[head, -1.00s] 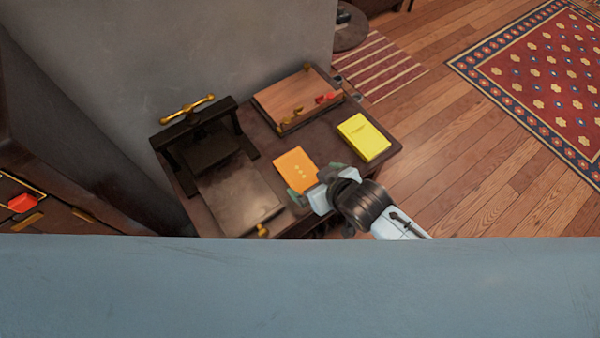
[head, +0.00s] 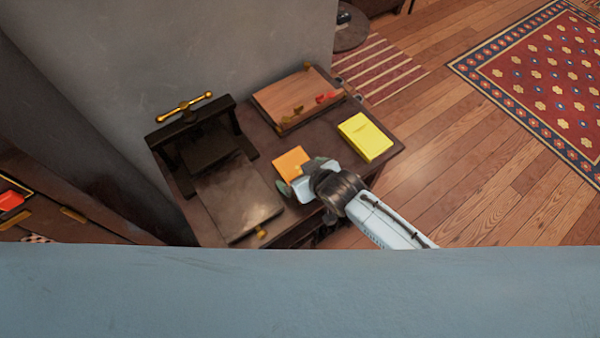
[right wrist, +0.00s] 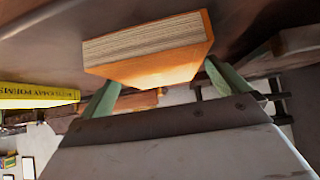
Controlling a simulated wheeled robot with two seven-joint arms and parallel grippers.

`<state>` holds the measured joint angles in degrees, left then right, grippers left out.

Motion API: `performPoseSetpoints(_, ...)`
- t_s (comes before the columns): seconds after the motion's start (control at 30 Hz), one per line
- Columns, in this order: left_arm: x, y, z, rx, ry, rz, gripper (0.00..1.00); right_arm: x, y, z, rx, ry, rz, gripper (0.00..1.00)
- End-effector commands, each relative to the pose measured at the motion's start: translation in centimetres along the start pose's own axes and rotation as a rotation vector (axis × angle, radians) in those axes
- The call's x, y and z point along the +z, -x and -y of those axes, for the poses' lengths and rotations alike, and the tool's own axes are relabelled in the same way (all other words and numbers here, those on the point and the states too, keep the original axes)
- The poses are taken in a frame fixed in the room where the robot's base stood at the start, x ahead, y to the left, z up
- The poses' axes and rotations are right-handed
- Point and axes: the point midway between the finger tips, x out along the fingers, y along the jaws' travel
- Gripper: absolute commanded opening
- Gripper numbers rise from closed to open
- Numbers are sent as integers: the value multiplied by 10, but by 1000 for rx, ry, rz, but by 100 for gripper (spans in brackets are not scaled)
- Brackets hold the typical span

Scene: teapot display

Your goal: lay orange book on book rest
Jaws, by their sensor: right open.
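The orange book (head: 291,160) lies on the dark table, partly hidden by my right gripper (head: 299,174). In the right wrist view the orange book (right wrist: 150,60) shows its page edges and orange cover, with the green fingers of my right gripper (right wrist: 162,82) apart on either side of its near end. I cannot tell whether they touch it. The gripper is open. My left gripper is not in view.
A yellow book (head: 366,137) lies on the table right of the orange one; it also shows in the right wrist view (right wrist: 38,96). A black press (head: 205,140) with a brass handle stands on the left. A bare strip of table lies between the book rest and the orange book.

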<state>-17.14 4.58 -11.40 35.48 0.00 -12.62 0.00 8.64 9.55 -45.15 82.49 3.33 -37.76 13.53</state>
Motion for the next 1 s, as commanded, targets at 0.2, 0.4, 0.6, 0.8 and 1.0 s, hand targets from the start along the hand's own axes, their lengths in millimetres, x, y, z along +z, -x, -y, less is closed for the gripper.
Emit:
performPoseSetpoints(0.2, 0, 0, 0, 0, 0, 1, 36, 0, 0, 0, 0, 0, 0, 80)
performPoseSetpoints(0.4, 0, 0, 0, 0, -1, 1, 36, 0, 0, 0, 0, 0, 1, 54)
performPoseSetpoints(0.6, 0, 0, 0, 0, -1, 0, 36, 0, 1, 0, 0, 0, -1, 50)
performPoseSetpoints(0.8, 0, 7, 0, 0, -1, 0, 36, -15, 15, 0, 0, 0, -3, 50)
performPoseSetpoints(1.0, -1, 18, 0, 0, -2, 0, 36, -45, 45, 0, 0, -1, -5, 50)
